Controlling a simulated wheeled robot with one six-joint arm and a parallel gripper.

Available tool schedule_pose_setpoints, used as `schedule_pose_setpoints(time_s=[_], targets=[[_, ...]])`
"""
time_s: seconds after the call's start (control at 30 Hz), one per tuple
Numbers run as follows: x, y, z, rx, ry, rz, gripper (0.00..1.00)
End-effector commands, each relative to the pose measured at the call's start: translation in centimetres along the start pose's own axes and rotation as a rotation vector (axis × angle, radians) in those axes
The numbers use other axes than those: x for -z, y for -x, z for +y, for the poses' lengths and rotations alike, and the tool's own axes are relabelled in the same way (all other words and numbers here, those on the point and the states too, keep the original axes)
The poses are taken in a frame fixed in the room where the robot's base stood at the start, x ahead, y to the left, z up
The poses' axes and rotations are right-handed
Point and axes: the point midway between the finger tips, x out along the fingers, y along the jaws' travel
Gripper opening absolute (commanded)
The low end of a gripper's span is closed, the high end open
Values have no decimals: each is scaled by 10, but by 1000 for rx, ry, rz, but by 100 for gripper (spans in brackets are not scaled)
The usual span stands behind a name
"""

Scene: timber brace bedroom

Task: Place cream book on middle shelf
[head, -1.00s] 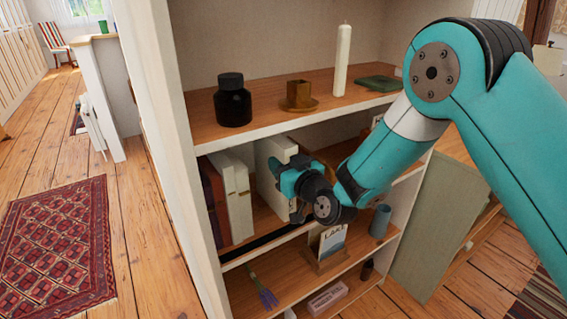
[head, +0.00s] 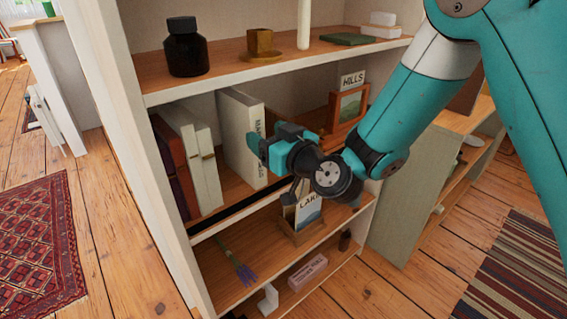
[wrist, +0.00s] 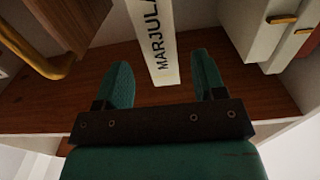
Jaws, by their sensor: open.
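The cream book (head: 240,138) stands upright on the middle shelf (head: 237,190), its spine with dark lettering facing out. In the wrist view the cream book (wrist: 156,45) shows its lettered spine beyond and between my fingertips. My gripper (wrist: 161,75) is open and empty, with a finger to either side of the spine's lower end. In the head view my gripper (head: 270,147) is at the shelf front, just right of the book, and hides part of its right side.
Pale books (head: 197,150) and brown books (head: 172,160) stand to the left on the same shelf. A framed card (head: 348,105) stands to the right. The upper shelf holds a black jar (head: 186,47) and a brown cup (head: 260,44). Lavender (head: 240,265) lies below.

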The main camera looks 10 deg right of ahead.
Motion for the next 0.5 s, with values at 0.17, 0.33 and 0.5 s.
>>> schedule_pose_setpoints(time_s=[0.17, 0.33, 0.5], targets=[[-6, 28, 1, -2, 1, 3, 64], [-3, 45, 0, 0, 1, 1, 64], [0, 50, 0, 0, -1, 1, 64]])
